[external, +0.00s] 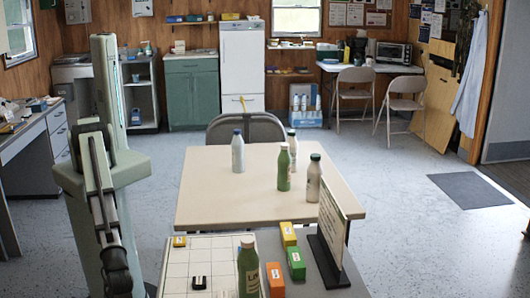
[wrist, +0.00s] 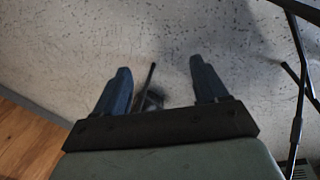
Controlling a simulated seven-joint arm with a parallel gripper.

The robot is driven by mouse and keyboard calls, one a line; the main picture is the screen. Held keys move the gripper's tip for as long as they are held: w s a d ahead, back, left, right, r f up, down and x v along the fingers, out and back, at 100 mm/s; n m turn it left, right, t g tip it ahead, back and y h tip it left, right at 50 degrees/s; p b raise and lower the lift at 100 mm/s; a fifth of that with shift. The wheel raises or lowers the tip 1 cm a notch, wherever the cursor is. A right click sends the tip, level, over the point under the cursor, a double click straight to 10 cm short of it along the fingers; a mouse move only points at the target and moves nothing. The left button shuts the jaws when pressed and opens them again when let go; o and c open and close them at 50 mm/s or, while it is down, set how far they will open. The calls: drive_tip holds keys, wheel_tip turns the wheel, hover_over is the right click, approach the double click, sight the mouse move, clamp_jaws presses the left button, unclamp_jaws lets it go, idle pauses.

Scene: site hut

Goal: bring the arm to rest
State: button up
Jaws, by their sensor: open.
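My gripper (wrist: 160,88) is open in the wrist view, its two dark fingers apart with only speckled floor (wrist: 150,35) behind them. Nothing is held between the fingers. In the external view my arm stands at the left, folded, beside the near table and left of the white gridded board (external: 205,258). The gripper's fingers are not clear there.
A green bottle (external: 248,268), colored boxes (external: 296,263) and an upright sign (external: 333,232) stand on the near surface. Several bottles (external: 238,152) stand on the beige table (external: 205,205). A grey chair (external: 248,127) is behind it. Open floor (external: 420,230) lies right.

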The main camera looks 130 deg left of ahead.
drive_tip(key=s+a+f+m+g+y, duration=0.1)
drive_tip(key=s+a+f+m+g, duration=0.1)
drive_tip(key=s+a+f, duration=0.5)
drive_tip(key=s+a+f+m+g+y, duration=0.1)
drive_tip(key=s+a+f, duration=0.4)
drive_tip(key=s+a, duration=0.35)
drive_tip(key=s+a+f+g, duration=0.1)
drive_tip(key=s+a+g, duration=0.1)
drive_tip(key=s+a, duration=0.5)
drive_tip(key=s+a+f+n+g, duration=0.1)
drive_tip(key=s+a, duration=0.6)
drive_tip(key=s, duration=0.9)
drive_tip(key=shift+a+g, duration=0.35)
drive_tip(key=shift+g, duration=0.55)
